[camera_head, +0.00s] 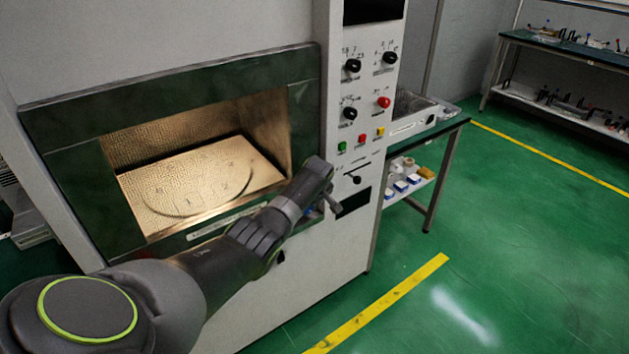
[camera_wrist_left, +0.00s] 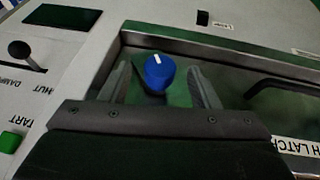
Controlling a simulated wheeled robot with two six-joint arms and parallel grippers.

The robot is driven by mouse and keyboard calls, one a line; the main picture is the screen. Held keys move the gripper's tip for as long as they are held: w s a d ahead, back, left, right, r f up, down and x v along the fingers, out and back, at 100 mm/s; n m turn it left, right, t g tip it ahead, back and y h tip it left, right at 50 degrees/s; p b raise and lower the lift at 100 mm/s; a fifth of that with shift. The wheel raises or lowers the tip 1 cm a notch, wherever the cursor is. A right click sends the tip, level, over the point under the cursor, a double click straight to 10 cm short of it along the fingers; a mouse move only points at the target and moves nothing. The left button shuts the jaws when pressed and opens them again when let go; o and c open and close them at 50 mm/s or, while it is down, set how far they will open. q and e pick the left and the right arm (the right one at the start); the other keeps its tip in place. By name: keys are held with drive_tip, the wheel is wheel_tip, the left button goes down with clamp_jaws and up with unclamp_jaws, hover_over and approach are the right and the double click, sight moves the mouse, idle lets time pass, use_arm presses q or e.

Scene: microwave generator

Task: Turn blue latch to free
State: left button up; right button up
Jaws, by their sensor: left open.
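The blue latch (camera_wrist_left: 158,73) is a round blue knob with a white mark on top, seen in the left wrist view at the upper middle. It sits on the dark green door frame of the microwave. My left gripper (camera_wrist_left: 160,85) is open, with one finger on each side of the knob; I cannot tell whether either finger touches it. In the head view my left gripper (camera_head: 329,203) is at the lower right corner of the door frame (camera_head: 70,190), and only a bit of blue shows beside it. My right gripper is not in view.
The control panel (camera_head: 365,110) with black knobs and coloured buttons stands just right of the door. A damper lever (camera_wrist_left: 22,52) and a green start button (camera_wrist_left: 10,142) are near my left gripper. A dark handle (camera_wrist_left: 280,88) lies to the right of the knob.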

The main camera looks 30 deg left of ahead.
use_arm(q)
drive_tip(key=v, duration=1.3)
drive_tip(key=shift+r, duration=0.3)
drive_tip(key=shift+s, duration=0.1)
drive_tip(key=s+f+m, duration=0.2)
drive_tip(key=s+f, duration=0.4)
drive_tip(key=f, duration=0.6)
drive_tip(key=s+f+m+g+h, duration=0.1)
drive_tip(key=s+f+m, duration=0.2)
drive_tip(key=s+f, duration=0.55)
drive_tip(key=s+f+m, duration=0.2)
drive_tip(key=s+f, duration=0.1)
drive_tip(key=f, duration=1.1)
drive_tip(key=s+d+f+m+h, duration=0.1)
drive_tip(key=s+d+f+m, duration=0.1)
drive_tip(key=s+f, duration=0.65)
drive_tip(key=s+d+f+m, duration=0.1)
drive_tip(key=s+f, duration=0.4)
drive_tip(key=s, duration=0.7)
drive_tip(key=s+d+f+m, duration=0.1)
drive_tip(key=s+d+f, duration=0.1)
drive_tip(key=s, duration=0.7)
drive_tip(key=s+d+f+m+g, duration=0.1)
drive_tip(key=s+d+f+m, duration=0.1)
drive_tip(key=s, duration=0.8)
drive_tip(key=shift+s+d+f+h, duration=0.3)
drive_tip(key=shift+s+d+f, duration=0.1)
drive_tip(key=shift+f, duration=0.1)
